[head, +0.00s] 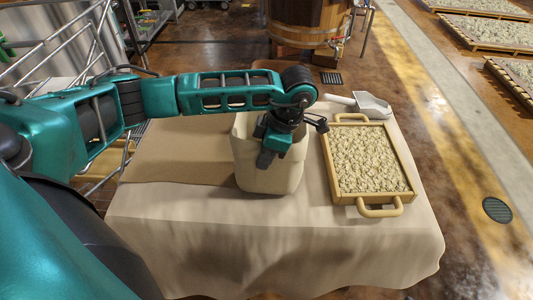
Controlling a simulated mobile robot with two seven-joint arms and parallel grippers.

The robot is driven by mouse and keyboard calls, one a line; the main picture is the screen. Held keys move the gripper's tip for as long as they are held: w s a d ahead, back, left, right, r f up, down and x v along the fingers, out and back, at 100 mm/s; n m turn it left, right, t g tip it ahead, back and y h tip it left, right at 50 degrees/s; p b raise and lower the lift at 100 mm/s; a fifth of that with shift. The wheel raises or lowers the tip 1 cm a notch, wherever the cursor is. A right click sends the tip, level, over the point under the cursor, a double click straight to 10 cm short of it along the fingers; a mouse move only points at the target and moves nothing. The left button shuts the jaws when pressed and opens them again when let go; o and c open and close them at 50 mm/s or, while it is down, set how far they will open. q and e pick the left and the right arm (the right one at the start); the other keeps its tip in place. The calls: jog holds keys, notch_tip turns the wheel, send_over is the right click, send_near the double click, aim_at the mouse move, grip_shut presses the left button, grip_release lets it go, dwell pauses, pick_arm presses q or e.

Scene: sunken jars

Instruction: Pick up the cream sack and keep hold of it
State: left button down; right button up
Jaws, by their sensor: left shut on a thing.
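The cream sack (268,180) stands upright on a cloth-covered table (220,228), near its middle. It is pale, with an open top and rounded lower corners. My left gripper (266,160) reaches in from the left and points down at the sack's upper front side. It is shut on the sack. Its fingertips and part of the sack's rim are hidden by the gripper body and wrist. I cannot tell whether the sack's base touches the cloth. My right gripper is not in view.
A wooden tray (325,158) of pale flaky material, with handles, stands close to the sack's right. A white scoop (371,104) lies behind it. The table's front is clear. A wooden barrel (305,20) with a tap stands beyond the table. Metal railings (60,40) are at left.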

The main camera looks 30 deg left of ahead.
pick_arm(q)
notch_tip(320, 180, up, 19)
jog(key=p, duration=0.4)
jog(key=d+m+t+h+p, duration=0.3)
jog(key=d+m+t, duration=0.2)
jog(key=m, duration=1.8)
jog(key=shift+d+f+m, duration=0.4)
jog(key=shift+d+f, duration=0.05)
jog(key=shift+d, duration=0.7)
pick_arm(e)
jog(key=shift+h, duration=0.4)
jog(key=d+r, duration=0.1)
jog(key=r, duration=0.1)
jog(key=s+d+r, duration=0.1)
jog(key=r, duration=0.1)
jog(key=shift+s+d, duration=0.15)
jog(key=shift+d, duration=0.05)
pick_arm(q)
jog(key=shift+s+f, duration=0.1)
jog(key=shift+f, duration=0.05)
